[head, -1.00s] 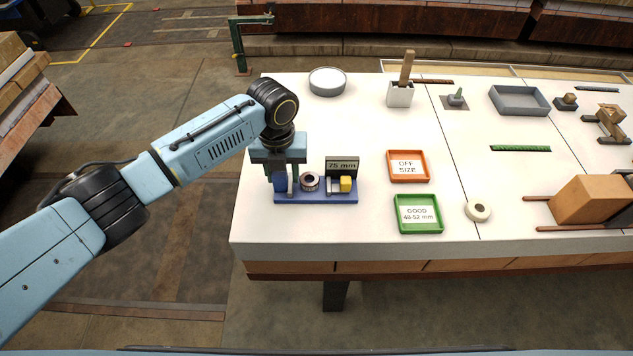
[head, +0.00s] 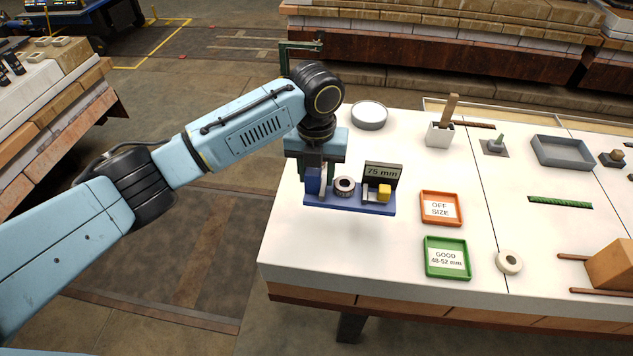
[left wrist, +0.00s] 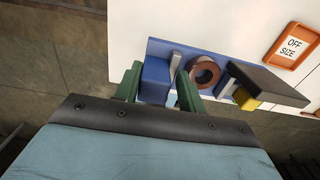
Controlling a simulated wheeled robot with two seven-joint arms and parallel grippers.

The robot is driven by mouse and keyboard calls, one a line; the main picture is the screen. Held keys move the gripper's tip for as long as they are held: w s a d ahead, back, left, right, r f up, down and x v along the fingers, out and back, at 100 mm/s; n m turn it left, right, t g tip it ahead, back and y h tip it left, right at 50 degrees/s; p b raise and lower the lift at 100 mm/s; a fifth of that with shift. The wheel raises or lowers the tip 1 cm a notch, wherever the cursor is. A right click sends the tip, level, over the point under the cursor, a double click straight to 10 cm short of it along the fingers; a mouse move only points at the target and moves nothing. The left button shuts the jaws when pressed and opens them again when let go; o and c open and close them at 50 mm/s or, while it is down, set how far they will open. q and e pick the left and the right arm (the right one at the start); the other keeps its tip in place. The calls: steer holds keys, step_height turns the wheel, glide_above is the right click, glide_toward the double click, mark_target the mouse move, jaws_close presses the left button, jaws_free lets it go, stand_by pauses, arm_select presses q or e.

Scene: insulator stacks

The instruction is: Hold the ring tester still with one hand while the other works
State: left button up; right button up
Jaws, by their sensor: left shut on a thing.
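The ring tester has a blue base (head: 350,203), a dark display (head: 383,172) reading 75 mm and a yellow block (head: 384,194). It stands on the white table. A dark ring (head: 344,184) sits on its base, between the metal posts. My left gripper (head: 313,182) points down at the tester's left end. In the left wrist view its green fingers stand on both sides of the tester's blue block (left wrist: 155,80), shut on it. The ring (left wrist: 205,72) lies just right of the fingers. My right gripper is out of view.
An orange tray (head: 426,221) marked OFF SIZE and a green tray (head: 430,271) marked GOOD 48-52 mm lie right of the tester. A pale ring (head: 509,262) lies beside the green tray. A round dish (head: 369,116) is behind. Table is clear in front of the tester.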

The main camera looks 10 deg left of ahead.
mark_target(319, 191)
arm_select(q)
steer(key=shift+r, duration=0.35)
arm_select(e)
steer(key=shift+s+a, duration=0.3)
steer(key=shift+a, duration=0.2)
arm_select(q)
steer(key=shift+f, duration=0.15)
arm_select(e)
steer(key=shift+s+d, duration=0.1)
arm_select(q)
steer(key=shift+d+f+b, duration=0.1)
steer(key=shift+f+b, duration=0.25)
steer(key=shift+f, duration=1.2)
steer(key=shift+f+b, duration=0.3)
steer(key=shift+f, duration=0.15)
jaws_close()
steer(key=shift+d+f+b, duration=0.15)
steer(key=shift+f+b, duration=0.3)
steer(key=shift+f, duration=0.7)
steer(key=shift+a+f+b, duration=0.2)
steer(key=shift+f+b, duration=0.6)
steer(key=shift+f, duration=0.9)
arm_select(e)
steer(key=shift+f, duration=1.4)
